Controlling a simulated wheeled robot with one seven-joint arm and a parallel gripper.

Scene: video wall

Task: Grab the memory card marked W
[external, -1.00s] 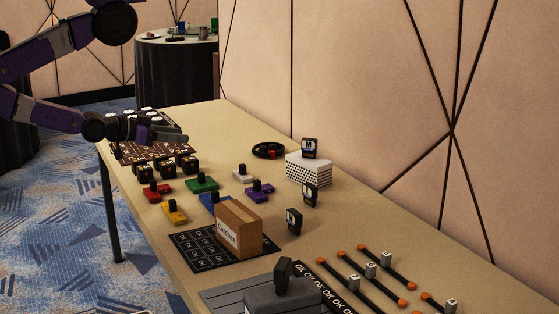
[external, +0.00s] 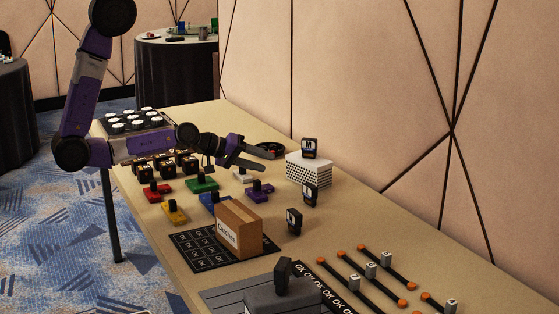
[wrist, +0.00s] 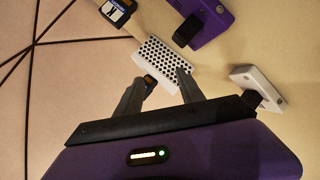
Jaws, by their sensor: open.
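Three small black memory cards with labels show in the external view. One card (external: 310,148) stands upright on top of a white perforated box (external: 308,169); its label letter looks like an M or W, too small to be sure. A second card (external: 310,194) stands in front of the box, and a third card (external: 294,221) stands nearer the camera. My gripper (external: 277,161) is open and empty, left of the box.
Coloured blocks with black knobs, including a purple one (external: 260,191), stand left of the cards. A cardboard box (external: 238,230) stands on a black mat. The wall runs along the table's right side.

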